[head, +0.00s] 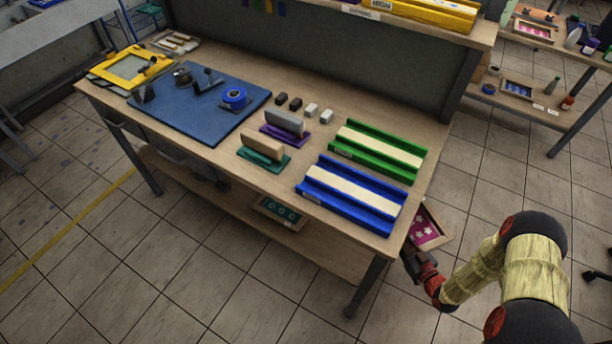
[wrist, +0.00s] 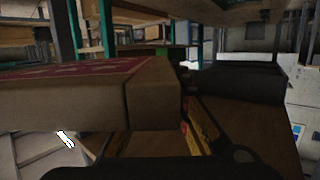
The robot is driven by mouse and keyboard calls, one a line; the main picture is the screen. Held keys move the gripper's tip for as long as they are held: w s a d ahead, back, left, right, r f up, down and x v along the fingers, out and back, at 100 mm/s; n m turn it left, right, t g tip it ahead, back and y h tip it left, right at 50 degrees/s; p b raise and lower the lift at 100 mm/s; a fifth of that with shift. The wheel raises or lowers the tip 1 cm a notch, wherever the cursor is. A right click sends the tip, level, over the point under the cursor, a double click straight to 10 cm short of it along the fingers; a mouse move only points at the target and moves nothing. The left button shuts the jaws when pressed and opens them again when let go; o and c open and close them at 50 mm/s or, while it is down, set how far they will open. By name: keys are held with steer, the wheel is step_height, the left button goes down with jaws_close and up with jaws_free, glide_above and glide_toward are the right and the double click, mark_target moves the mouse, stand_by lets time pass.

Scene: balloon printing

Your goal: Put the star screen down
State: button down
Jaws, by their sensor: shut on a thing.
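The star screen (head: 428,230) is a wooden frame with a pink mesh and white stars, just off the right front corner of the workbench in the head view. My gripper (head: 414,256) is shut on the near edge of its frame. In the wrist view the frame's thick wooden edge (wrist: 152,92) fills the left and middle, with a strip of pink mesh on top. The bench partly hides the screen's left side in the head view.
The workbench (head: 225,165) carries a blue rail (head: 350,196) and a green rail (head: 378,150) near that corner. A screen with green circles (head: 280,212) lies on its lower shelf. A second table at right holds a pink screen (head: 535,31) and a blue screen (head: 517,91).

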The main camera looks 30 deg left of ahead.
steer(key=s+a+f+n+g+y, duration=0.1)
steer(key=s+f+n+g+y, duration=0.3)
steer(key=f, duration=0.5)
steer(key=n+g+b, duration=0.3)
steer(key=g+b, duration=0.2)
glide_above(336, 258)
steer(key=f, duration=0.7)
steer(key=shift+d, duration=0.2)
step_height(336, 258, down, 4)
steer(key=b, duration=0.2)
steer(key=shift+a+r+b, duration=0.1)
steer(key=shift+a+b, duration=0.05)
steer(key=shift+b, duration=0.2)
steer(key=shift+r, duration=0.1)
steer(key=c, duration=1.7)
jaws_free()
steer(key=shift+o, duration=0.2)
